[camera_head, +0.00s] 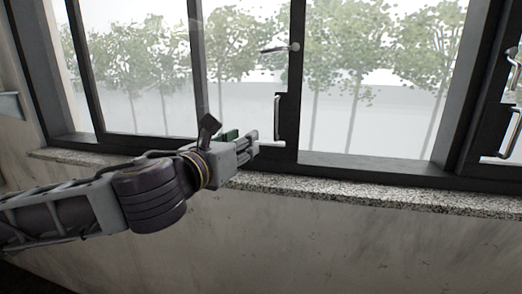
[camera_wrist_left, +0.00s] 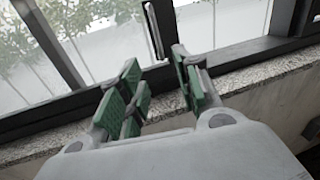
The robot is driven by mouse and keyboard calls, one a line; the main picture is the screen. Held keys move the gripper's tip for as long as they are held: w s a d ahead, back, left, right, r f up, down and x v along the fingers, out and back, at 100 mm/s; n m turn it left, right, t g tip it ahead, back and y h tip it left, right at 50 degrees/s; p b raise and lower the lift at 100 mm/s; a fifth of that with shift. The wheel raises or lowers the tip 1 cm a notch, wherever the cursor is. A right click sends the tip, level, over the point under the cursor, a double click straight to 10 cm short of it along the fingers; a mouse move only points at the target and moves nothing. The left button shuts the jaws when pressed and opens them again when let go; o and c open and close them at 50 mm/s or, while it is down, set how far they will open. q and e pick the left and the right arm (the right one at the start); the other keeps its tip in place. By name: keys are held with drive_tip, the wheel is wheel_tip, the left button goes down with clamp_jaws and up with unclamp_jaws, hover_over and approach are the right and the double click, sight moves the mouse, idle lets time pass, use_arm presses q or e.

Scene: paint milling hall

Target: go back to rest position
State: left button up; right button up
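My left gripper (camera_head: 254,145) reaches in from the left in the head view and hovers in front of the window, just above the level of the sill. In the left wrist view its green-padded fingers (camera_wrist_left: 160,92) stand apart with nothing between them. The window handle (camera_head: 277,118) is upright on the dark frame just beyond the fingers. In the left wrist view the handle (camera_wrist_left: 154,32) shows past the fingertips, and a gap seems to lie between. My right gripper is in neither view.
A speckled stone sill (camera_head: 370,194) runs below the window (camera_head: 375,80), above a bare grey wall (camera_head: 330,245). A second handle (camera_head: 510,132) is at the far right. A lever (camera_head: 280,48) sticks out from the middle frame. The sill right of my gripper is clear.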

use_arm(q)
drive_tip(key=s+d+f+n+g, duration=0.1)
drive_tip(key=d+f+n+g, duration=0.1)
drive_tip(key=f+n, duration=0.55)
drive_tip(key=s+d+f+n+g, duration=0.1)
drive_tip(key=d+f+n, duration=0.1)
drive_tip(key=f+n, duration=0.5)
drive_tip(key=a+f+n+g+y, duration=0.25)
drive_tip(key=a+f+n, duration=0.25)
drive_tip(key=f+n, duration=0.5)
drive_tip(key=s+a+f+n+g+y, duration=0.2)
drive_tip(key=s+a+f+n, duration=0.35)
drive_tip(key=f, duration=0.45)
drive_tip(key=s+a+f+n+g+y, duration=0.1)
drive_tip(key=s+a+f+n+g, duration=0.25)
drive_tip(key=s+a+f, duration=0.45)
drive_tip(key=s+a+f+n+g+y, duration=0.2)
drive_tip(key=s+a+f+n, duration=0.25)
drive_tip(key=f, duration=0.65)
drive_tip(key=s+f+g, duration=0.1)
drive_tip(key=s+f, duration=0.2)
drive_tip(key=f, duration=2.9)
drive_tip(key=s+a+f+g, duration=0.1)
drive_tip(key=s+a+f, duration=0.2)
drive_tip(key=s+f, duration=1.7)
drive_tip(key=s, duration=0.2)
drive_tip(key=shift+s+f, duration=0.35)
drive_tip(key=shift+f, duration=0.05)
